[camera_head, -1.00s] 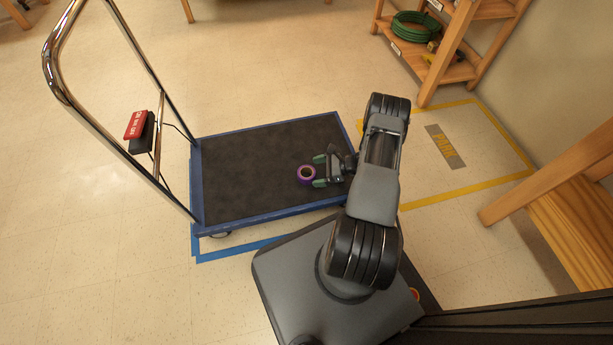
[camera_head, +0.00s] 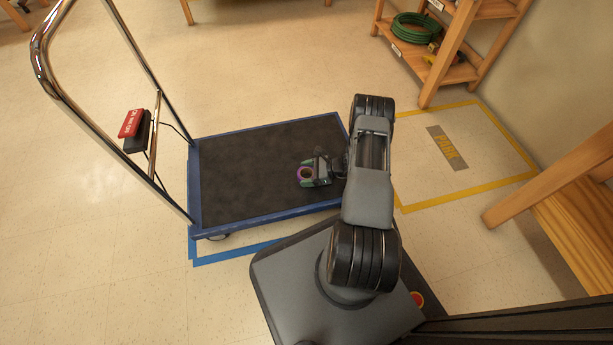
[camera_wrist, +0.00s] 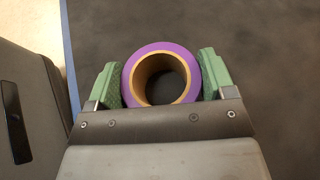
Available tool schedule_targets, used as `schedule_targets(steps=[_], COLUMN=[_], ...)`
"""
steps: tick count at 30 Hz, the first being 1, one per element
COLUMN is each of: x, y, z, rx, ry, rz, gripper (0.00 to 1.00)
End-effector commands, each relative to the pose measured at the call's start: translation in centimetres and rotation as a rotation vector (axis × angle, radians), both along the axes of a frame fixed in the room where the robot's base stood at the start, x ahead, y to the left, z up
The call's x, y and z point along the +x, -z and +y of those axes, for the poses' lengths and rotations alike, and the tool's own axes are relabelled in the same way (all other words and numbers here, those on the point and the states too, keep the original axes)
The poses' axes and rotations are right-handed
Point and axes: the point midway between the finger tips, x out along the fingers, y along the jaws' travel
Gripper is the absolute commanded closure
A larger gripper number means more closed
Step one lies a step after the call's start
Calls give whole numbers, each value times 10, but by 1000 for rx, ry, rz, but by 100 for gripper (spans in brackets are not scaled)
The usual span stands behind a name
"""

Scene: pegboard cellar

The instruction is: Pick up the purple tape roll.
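The purple tape roll (camera_head: 304,174) lies flat on the dark deck of the platform trolley (camera_head: 250,150), near its right side. In the wrist view the tape roll (camera_wrist: 132,80) shows its purple outer band and tan core, with the hole facing the camera. My gripper (camera_head: 308,173) is low over the deck, with its green fingers on either side of the roll. In the wrist view my gripper (camera_wrist: 161,80) has both pads against the roll's sides, with no clear gap. The roll's near edge is partly hidden by the gripper body. I see no lift off the deck.
The trolley's chrome handle (camera_head: 105,120) rises at the left, with a red-and-black box (camera_head: 135,128) on it. A wooden shelf (camera_head: 450,70) with a coiled green hose (camera_head: 415,27) stands at the upper right. A wooden bench (camera_head: 570,220) is at the right. Floor beyond the trolley is clear.

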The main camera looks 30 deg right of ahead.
Motion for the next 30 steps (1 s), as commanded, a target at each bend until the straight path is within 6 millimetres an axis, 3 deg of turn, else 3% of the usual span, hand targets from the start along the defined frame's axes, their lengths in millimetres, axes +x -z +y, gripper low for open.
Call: schedule_targets(steps=[8, 20, 26, 30], x=[0, 0, 0, 19], y=[0, -9, -38, -59], z=[0, 0, 0, -9], rx=[0, 0, 0, -3], ry=[0, 0, 0, -2], rz=[0, -1, -1, -4], gripper=[51, 51, 51, 51])
